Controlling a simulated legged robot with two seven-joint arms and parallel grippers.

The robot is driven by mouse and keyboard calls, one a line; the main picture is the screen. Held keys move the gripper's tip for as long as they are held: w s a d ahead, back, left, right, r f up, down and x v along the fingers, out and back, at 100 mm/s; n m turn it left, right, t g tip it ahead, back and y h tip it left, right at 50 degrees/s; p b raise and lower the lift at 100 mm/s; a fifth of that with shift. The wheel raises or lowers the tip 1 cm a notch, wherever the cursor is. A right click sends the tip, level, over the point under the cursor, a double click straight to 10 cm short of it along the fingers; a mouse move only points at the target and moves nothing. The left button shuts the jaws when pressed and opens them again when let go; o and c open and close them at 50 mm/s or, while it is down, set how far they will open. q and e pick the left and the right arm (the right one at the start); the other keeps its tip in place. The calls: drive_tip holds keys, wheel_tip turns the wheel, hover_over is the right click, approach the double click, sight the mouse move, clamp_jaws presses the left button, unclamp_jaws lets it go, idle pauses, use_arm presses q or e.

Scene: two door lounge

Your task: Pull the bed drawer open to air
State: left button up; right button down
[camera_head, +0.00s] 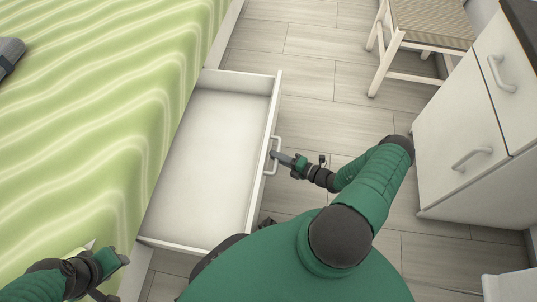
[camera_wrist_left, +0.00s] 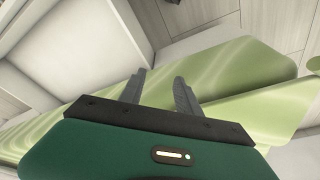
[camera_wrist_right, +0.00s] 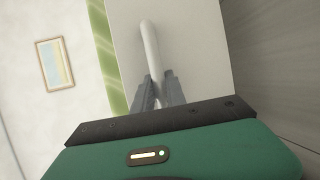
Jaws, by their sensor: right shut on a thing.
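The white bed drawer (camera_head: 213,150) is pulled out from under the bed and its inside is empty. Its front panel carries a white bar handle (camera_head: 276,156). My right gripper (camera_head: 276,156) is at this handle; in the right wrist view its fingers (camera_wrist_right: 158,92) are shut on the handle (camera_wrist_right: 150,48). My left gripper (camera_head: 122,258) is over the green bedspread near the drawer's near corner. In the left wrist view its fingers (camera_wrist_left: 162,92) stand apart with nothing between them.
The bed with its green wavy cover (camera_head: 90,100) fills the left side, with a dark grey object (camera_head: 10,54) on it. A white cabinet (camera_head: 470,140) and a chair (camera_head: 425,28) stand at the right. Bare floor (camera_head: 310,95) lies between.

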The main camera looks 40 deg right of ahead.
use_arm(q)
drive_tip(key=shift+s+d+f, duration=0.1)
drive_tip(key=shift+s, duration=0.2)
use_arm(e)
drive_tip(key=shift+s+d+f, duration=0.2)
drive_tip(key=shift+s+d, duration=0.15)
drive_tip(key=shift+s, duration=0.3)
drive_tip(key=c, duration=1.4)
unclamp_jaws()
drive_tip(key=shift+w, duration=0.1)
use_arm(q)
drive_tip(key=shift+d, duration=0.1)
use_arm(e)
drive_tip(key=shift+o, duration=0.2)
drive_tip(key=shift+r, duration=0.1)
use_arm(q)
drive_tip(key=p+v, duration=0.2)
drive_tip(key=w+p+v, duration=0.1)
drive_tip(key=p+v, duration=0.1)
drive_tip(key=shift+r+p, duration=0.4)
drive_tip(key=shift+r, duration=0.05)
use_arm(e)
drive_tip(key=v, duration=1.7)
